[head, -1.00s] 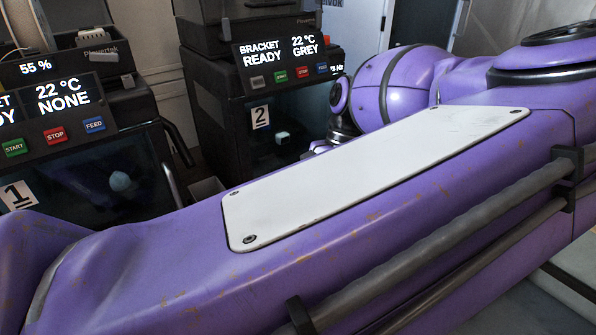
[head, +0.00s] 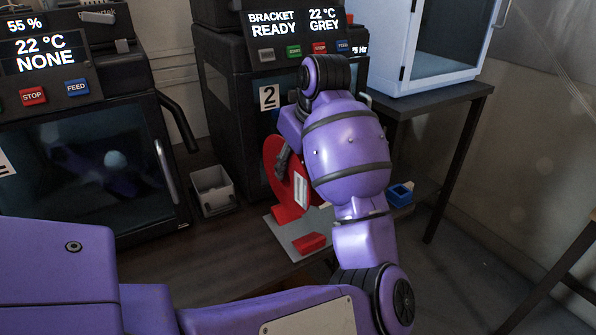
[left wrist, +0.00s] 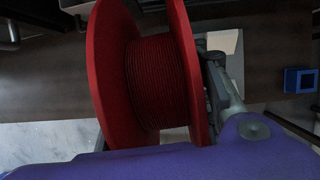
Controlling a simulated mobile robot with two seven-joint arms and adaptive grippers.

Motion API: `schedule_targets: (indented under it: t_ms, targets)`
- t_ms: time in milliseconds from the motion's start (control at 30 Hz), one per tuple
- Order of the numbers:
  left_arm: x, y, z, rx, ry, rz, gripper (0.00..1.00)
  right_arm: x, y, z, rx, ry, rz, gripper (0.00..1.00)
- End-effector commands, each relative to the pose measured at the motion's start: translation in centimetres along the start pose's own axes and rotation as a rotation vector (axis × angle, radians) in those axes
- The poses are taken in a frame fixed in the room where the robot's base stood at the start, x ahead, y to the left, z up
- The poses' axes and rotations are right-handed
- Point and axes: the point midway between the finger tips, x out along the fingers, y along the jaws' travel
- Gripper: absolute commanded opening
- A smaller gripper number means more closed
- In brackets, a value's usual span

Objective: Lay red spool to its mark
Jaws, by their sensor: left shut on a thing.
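The red spool (head: 276,168) stands on edge in the head view, in front of printer 2 and partly hidden behind my arm. My left gripper (head: 283,158) is shut on it, with a grey finger against its flange. In the left wrist view the spool (left wrist: 156,80) fills the middle, its core wound with dark red filament, and a gripper finger (left wrist: 222,88) lies along its right flange. My right gripper is not in view.
Printer 1 (head: 85,165) is at the left and printer 2 (head: 225,110) behind the spool. A grey bin (head: 213,190) stands between them. A small blue box (head: 400,194) sits right of my arm. A white cabinet (head: 440,45) stands on a table at the back right.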

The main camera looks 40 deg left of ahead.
Motion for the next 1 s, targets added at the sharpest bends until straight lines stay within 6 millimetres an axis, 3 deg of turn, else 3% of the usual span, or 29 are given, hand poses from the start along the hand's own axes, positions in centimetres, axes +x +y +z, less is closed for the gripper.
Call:
schedule_targets:
  t_ms: [133, 500, 1000]
  targets:
    - [0.0, -0.5, -0.4, 0.074, -0.003, -0.033, 0.09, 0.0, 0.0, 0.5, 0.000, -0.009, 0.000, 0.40]
    - [-0.1, -0.5, -0.5, 0.079, -0.010, -0.039, 0.09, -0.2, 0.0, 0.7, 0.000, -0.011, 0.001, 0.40]
    - [3.4, -0.5, -1.8, 0.079, -0.009, -0.035, 0.09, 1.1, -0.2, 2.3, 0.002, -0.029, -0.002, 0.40]
